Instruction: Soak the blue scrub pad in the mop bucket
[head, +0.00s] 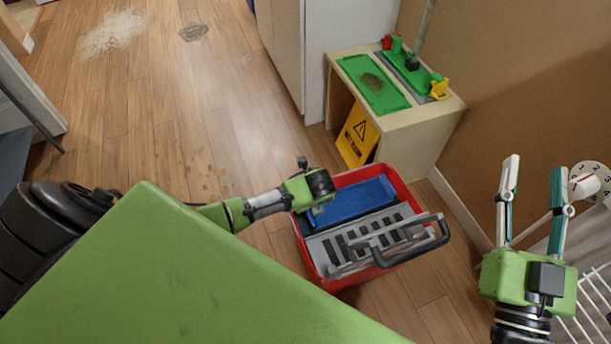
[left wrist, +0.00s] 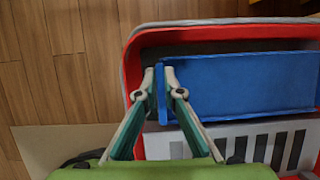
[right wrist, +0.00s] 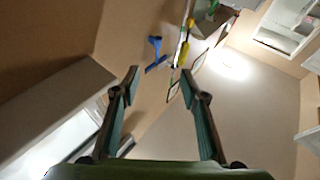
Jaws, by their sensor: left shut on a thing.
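The mop bucket (head: 408,179) is red, with a grey slotted wringer and a black handle, on the wood floor. My left gripper (left wrist: 160,82) is over its left part, fingers shut on a thin blue edge, which I take as the blue scrub pad (left wrist: 162,110). A wide blue slab (left wrist: 240,85) lies right beside it inside the red rim; I cannot tell if the two are one piece. In the head view the blue slab (head: 358,200) shows behind the wringer, and my left wrist hides the fingertips. My right gripper (head: 533,180) is open and empty, right of the bucket.
A beige stand (head: 425,130) with green trays and a yellow wet-floor sign (head: 357,135) is behind the bucket. A white wire rack (head: 590,300) and a round dial (head: 588,184) are at the right. The floor left of the bucket is clear, with stains.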

